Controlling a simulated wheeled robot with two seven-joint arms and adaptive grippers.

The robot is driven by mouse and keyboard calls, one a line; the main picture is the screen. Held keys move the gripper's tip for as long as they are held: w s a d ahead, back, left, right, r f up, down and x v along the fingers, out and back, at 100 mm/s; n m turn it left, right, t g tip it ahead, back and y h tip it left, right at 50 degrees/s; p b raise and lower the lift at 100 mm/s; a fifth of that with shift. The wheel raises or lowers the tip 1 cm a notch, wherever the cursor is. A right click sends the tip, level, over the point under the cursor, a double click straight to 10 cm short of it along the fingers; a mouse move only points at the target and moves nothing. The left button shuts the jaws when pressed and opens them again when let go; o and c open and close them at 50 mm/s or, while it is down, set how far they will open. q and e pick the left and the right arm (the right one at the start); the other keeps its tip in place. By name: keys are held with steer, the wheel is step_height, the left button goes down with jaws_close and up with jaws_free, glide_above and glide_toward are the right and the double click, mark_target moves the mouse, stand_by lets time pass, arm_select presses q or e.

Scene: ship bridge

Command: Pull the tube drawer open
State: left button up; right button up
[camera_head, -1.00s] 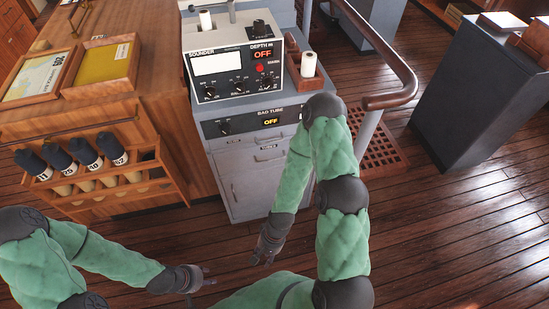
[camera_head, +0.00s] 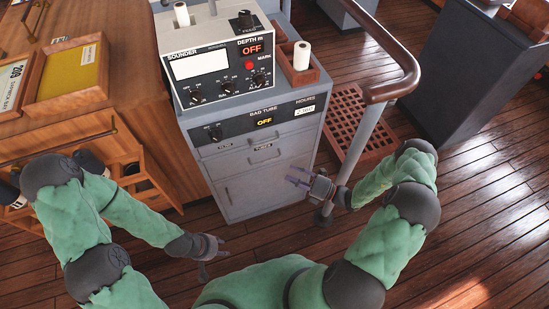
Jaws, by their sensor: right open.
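The tube drawer (camera_head: 258,159) is a grey front low on the cabinet below the sounder, with a small label reading TUBES and a handle near its top. It appears shut, flush with the cabinet face. My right gripper (camera_head: 289,176) is open and empty. It is at the right side of the cabinet, with its fingers pointing left toward the front, a little below and right of the drawer's handle. I cannot tell its exact gap to the front. My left gripper (camera_head: 217,258) looks open and empty, low in front of the cabinet.
The sounder (camera_head: 220,65) stands on the grey cabinet (camera_head: 245,192). A metal post with a wooden handrail (camera_head: 392,88) rises close behind my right gripper. A wooden cabinet (camera_head: 150,105) with a bottle rack adjoins on the left. The floor in front is clear.

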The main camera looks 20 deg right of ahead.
steer(key=b+x, duration=0.2)
steer(key=x, duration=0.8)
steer(key=shift+w+r+t+b, duration=0.25)
steer(key=shift+w+t+b, duration=0.05)
steer(key=shift+w, duration=0.2)
steer(key=shift+d, duration=0.15)
jaws_close()
